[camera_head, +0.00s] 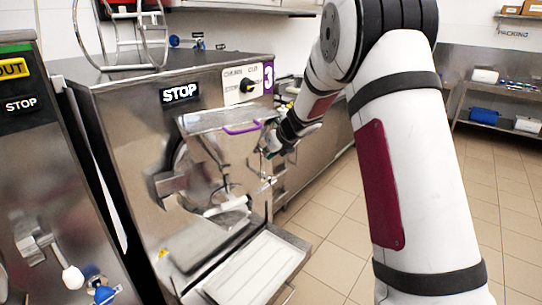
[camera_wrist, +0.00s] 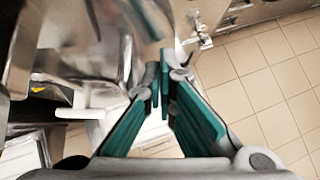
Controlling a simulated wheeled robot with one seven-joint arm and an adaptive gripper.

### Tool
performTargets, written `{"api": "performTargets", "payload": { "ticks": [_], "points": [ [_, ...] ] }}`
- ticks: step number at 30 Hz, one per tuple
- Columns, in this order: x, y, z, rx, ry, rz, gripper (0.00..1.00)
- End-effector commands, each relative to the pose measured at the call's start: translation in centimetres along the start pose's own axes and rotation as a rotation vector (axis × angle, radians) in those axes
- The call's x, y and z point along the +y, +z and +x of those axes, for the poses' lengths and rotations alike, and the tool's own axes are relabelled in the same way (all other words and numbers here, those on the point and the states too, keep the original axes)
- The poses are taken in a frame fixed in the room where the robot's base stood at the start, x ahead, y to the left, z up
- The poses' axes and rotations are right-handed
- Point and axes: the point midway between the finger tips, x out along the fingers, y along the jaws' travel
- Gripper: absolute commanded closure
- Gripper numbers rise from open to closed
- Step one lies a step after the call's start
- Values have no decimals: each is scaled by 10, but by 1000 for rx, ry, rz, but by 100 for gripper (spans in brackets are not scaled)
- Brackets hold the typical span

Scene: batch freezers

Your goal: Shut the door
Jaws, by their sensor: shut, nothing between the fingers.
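The steel batch freezer (camera_head: 140,140) with the STOP label stands left of centre in the head view. On its front is a shiny metal door (camera_head: 229,160), whose exact angle is hard to tell amid the reflections. A pale handle (camera_head: 228,207) shows low on the front. My gripper (camera_head: 268,152) is at the right side of the door, partly hidden by my wrist. In the wrist view my gripper (camera_wrist: 163,78) has its teal fingers together at the tips and empty. Blurred shiny metal (camera_wrist: 110,35) lies just left of the fingertips; contact is unclear.
A purple handle (camera_head: 243,128) sits on the cover above the door. A white tray (camera_head: 262,268) juts out below. Another machine (camera_head: 50,180) stands at the left. Tiled floor (camera_head: 335,225) is open to the right, with shelving (camera_head: 500,105) beyond.

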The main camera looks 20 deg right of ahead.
Motion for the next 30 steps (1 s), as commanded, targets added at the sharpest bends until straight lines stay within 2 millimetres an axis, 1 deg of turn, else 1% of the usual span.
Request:
{"api": "performTargets", "payload": {
  "ticks": [9,15,22,30],
  "points": [
    [-3,43,49,-3,133,-136,100],
    [-1,63,70,-1,198,-200,100],
    [3,78,81,0,245,-246,100],
    [6,84,84,3,264,-265,100]
  ]
}}
